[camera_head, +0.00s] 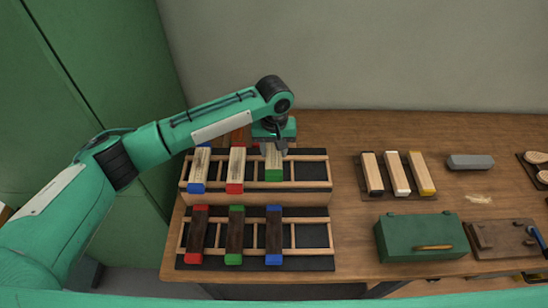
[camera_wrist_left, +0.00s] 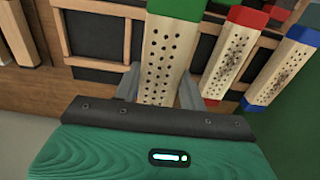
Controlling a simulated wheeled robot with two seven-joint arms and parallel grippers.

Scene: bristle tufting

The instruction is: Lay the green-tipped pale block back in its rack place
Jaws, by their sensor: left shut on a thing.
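The green-tipped pale block (camera_head: 274,162) is at the upper rack (camera_head: 310,171), in the third position from the left, right of the red-tipped pale block. My left gripper (camera_head: 274,146) is above its far end and shut on it. In the left wrist view the green-tipped pale block (camera_wrist_left: 167,55), with rows of dark holes, lies between my fingers (camera_wrist_left: 157,87). It lines up with the rack slots, but I cannot tell whether it touches the rails. My right gripper is in neither view.
The blue-tipped (camera_head: 200,168) and red-tipped (camera_head: 236,168) pale blocks lie to its left. The lower rack (camera_head: 318,236) holds dark blocks with red, green and blue tips. Rack space right of the block is empty.

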